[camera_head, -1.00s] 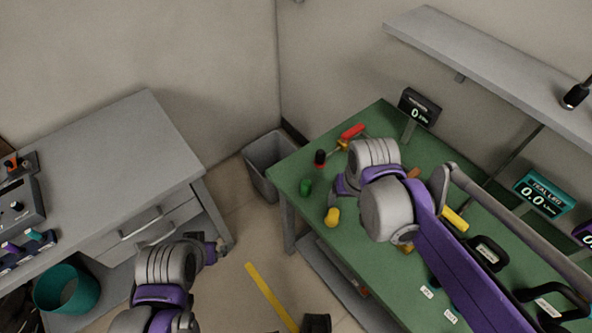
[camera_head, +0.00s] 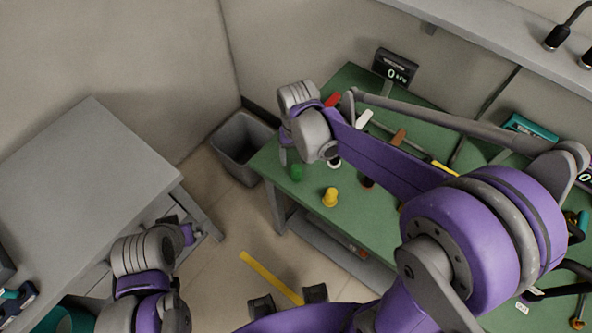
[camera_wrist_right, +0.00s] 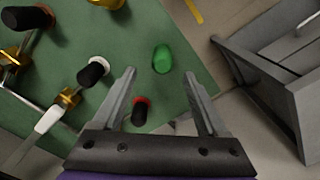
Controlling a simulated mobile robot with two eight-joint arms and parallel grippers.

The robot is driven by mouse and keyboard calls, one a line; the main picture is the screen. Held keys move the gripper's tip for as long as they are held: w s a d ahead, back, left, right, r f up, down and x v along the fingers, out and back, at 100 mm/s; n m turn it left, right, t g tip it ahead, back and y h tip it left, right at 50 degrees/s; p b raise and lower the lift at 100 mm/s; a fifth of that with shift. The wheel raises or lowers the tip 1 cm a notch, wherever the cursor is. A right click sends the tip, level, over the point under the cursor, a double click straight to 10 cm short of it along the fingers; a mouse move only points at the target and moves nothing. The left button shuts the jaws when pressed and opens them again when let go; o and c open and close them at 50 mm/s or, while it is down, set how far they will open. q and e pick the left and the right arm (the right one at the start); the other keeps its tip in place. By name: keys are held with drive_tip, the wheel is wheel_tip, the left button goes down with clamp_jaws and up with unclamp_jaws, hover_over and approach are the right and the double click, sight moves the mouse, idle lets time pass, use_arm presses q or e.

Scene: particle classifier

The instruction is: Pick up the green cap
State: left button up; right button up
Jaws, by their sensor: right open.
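The green cap (camera_head: 296,172) stands near the left corner of the green table (camera_head: 345,222). In the right wrist view the green cap (camera_wrist_right: 162,58) is ahead of my right gripper, near the table edge and roughly in line with the gap between the fingers. My right gripper (camera_wrist_right: 160,76) is open with nothing between its fingertips. In the head view its wrist is just behind and above the cap, and its fingers are mostly hidden. My left wrist (camera_head: 185,233) is at lower left, with its fingers not clear.
A yellow cap (camera_head: 330,197) stands beside the green one. Black-handled tools lie on the table, one with a red collar (camera_wrist_right: 141,111) close to my right fingers. A grey bin (camera_head: 241,145) stands on the floor by the corner. A grey desk (camera_head: 90,175) is at left.

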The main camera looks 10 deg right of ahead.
sight(297, 167)
drive_tip(key=shift+s+a+f, duration=0.1)
drive_tip(key=shift+f, duration=1.3)
drive_tip(key=shift+s+a+f, duration=0.1)
drive_tip(key=shift+f, duration=1.25)
clamp_jaws()
